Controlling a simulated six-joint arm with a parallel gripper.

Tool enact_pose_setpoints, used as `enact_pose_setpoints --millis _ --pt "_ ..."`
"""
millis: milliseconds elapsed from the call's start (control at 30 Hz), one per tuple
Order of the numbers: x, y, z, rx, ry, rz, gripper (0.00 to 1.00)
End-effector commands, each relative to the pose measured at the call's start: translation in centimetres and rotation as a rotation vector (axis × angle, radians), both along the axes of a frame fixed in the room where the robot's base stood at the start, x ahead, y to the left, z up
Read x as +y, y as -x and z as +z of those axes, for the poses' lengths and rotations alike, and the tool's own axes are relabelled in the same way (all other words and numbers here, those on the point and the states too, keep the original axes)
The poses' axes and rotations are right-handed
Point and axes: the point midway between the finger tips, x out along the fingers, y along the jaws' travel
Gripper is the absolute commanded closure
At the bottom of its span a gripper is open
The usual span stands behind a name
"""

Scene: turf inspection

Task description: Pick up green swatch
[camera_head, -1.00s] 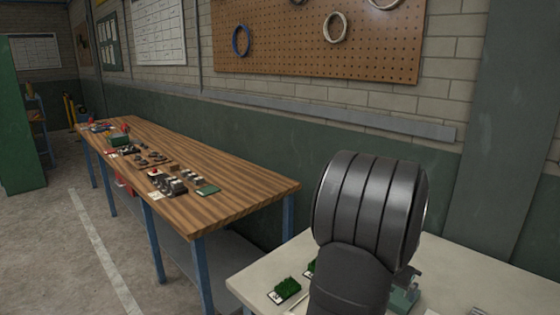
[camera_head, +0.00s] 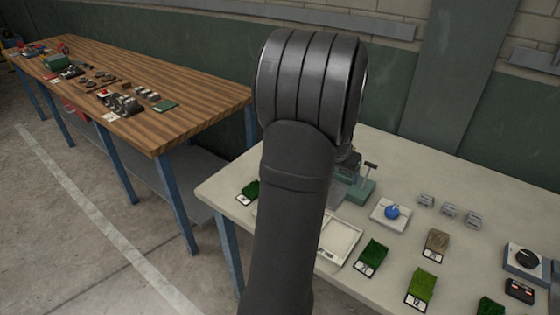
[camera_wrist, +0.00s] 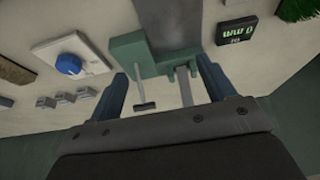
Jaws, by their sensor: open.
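Several green turf swatches on small labelled bases lie on the pale table in the head view: a dark one (camera_head: 372,252), a brighter one (camera_head: 420,286), one cut by the bottom edge (camera_head: 489,307), and one left of my arm (camera_head: 251,190), partly hidden. A green swatch also shows at the top right corner of the wrist view (camera_wrist: 299,9). My gripper (camera_wrist: 163,72) is open and empty, its fingers spread on either side of a teal fixture (camera_wrist: 128,50). In the head view, my arm hides most of the gripper.
The teal fixture (camera_head: 360,190) stands behind my arm. A white tray (camera_head: 339,243), blue-knobbed device (camera_head: 391,212), grey blocks (camera_head: 449,209), brownish swatch (camera_head: 436,242) and black-topped device (camera_head: 523,258) share the table. A wooden bench (camera_head: 190,95) stands left. A digital display (camera_wrist: 236,31) shows in the wrist view.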

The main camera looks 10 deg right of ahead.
Motion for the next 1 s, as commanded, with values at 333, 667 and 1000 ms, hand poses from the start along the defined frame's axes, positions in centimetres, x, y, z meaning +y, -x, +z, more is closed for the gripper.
enact_pose_setpoints --millis 333,667,1000 --pt "14.3 -9.1 5.3 0.001 -0.001 0.050 0.25" --pt "20.4 -11.3 7.0 -0.002 0.004 0.047 0.25" --pt "18.6 -13.1 0.7 0.002 0.004 0.046 0.25"
